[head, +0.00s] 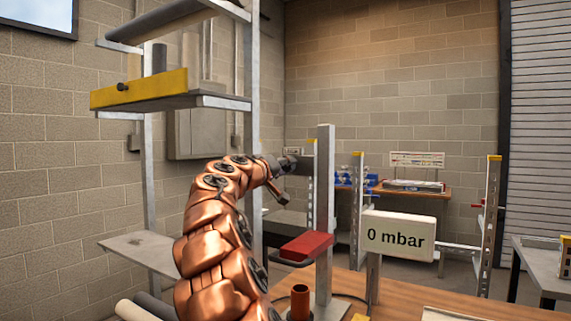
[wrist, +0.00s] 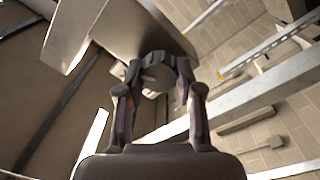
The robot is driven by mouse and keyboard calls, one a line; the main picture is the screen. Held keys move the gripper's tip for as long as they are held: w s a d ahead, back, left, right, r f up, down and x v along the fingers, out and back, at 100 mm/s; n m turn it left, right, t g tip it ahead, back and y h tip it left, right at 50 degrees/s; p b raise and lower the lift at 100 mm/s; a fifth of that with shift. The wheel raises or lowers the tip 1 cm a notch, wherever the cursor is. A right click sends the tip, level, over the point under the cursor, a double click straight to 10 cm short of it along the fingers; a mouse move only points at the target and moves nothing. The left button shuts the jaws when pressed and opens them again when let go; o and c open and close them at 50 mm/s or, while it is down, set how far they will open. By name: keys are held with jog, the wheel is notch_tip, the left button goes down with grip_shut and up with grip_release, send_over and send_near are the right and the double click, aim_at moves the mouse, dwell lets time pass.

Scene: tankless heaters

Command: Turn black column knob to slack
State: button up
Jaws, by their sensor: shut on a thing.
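A grey upright column (head: 325,215) stands on the wooden bench in the head view. My gripper (head: 288,163) is at the left side of the column, near its top. In the wrist view, a dark round knob (wrist: 158,78) with a small light mark sits between the fingertips of my gripper (wrist: 157,72), which are shut on its sides. Behind the knob is a broad grey body (wrist: 120,35). In the head view the knob is too small and too covered by my gripper to make out clearly.
A red-topped bracket (head: 306,246) juts from the column below my gripper. A white display (head: 399,235) reading "0 mbar" is to the right. A copper-coloured tube (head: 299,302) stands on the bench (head: 400,300). A shelf frame with a yellow-edged shelf (head: 140,90) rises at left.

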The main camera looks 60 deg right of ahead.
jog(key=shift+n+t+p, duration=0.3)
jog(key=shift+n+p, duration=2.1)
jog(key=shift+n, duration=2)
jog(key=o, duration=1.2)
jog(key=shift+c, duration=0.2)
jog(key=a, duration=1.2)
jog(key=shift+s+f, duration=0.3)
jog(key=shift+f, duration=0.05)
